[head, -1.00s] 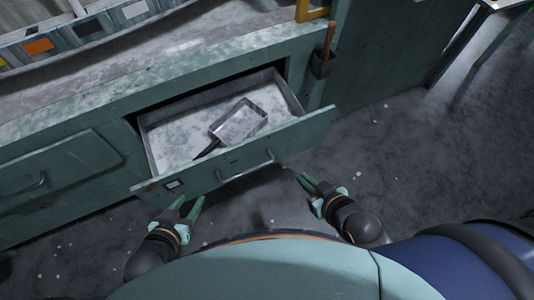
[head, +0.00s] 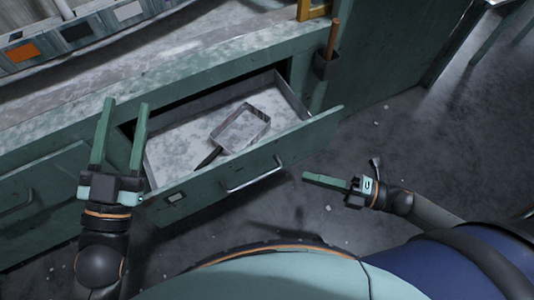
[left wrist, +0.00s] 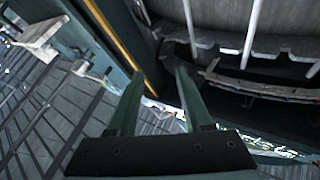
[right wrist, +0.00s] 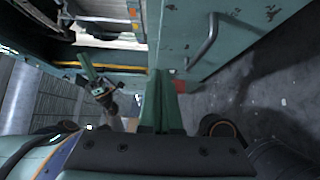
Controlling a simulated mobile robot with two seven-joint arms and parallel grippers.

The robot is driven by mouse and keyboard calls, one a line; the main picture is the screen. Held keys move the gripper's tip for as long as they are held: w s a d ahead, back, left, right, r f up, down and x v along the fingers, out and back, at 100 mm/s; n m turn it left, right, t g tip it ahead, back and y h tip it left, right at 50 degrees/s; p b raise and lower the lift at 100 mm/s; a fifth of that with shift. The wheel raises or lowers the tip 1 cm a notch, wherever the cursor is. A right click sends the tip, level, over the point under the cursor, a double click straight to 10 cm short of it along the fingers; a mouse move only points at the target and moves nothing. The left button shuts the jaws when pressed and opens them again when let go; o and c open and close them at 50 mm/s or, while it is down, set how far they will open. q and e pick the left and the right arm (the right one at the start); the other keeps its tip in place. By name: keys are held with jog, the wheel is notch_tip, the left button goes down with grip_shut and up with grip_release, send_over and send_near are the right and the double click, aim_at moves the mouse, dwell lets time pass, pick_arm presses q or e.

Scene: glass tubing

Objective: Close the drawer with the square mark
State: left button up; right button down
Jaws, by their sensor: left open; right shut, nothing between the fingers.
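A green drawer (head: 225,172) stands pulled out of the cabinet in the head view, with a metal bar handle (head: 254,176) on its front. A small framed mark (head: 177,197) sits near the front's left end; its shape is too small to tell. The drawer front with its handle also shows in the right wrist view (right wrist: 190,25). My left gripper (head: 123,103) is open and empty, raised by the drawer's left end. My right gripper (head: 305,178) is shut and empty, in front of the drawer's right part, apart from it in the picture.
A metal scoop (head: 241,128) lies inside the drawer. Another drawer front (head: 45,195) at left looks shut. The worktop (head: 190,62) carries a row of bins with coloured labels (head: 22,52). A holder (head: 327,66) hangs on the cabinet's right side. The floor at right is clear.

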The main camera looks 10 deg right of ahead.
send_near(252, 151)
jog(key=s+a, duration=0.1)
jog(key=a, duration=0.3)
jog(key=w, duration=0.1)
jog(key=w+a+b, duration=0.1)
jog(key=w, duration=0.1)
jog(key=shift+b, duration=0.3)
pick_arm(q)
jog(key=s+d+r+m+t+h, duration=0.1)
jog(key=s+r+m+h, duration=0.4)
jog(key=r+h, duration=0.2)
jog(key=shift+s+r, duration=0.2)
jog(key=shift+r, duration=0.4)
pick_arm(e)
jog(key=shift+w+a, duration=0.1)
jog(key=shift+w, duration=0.3)
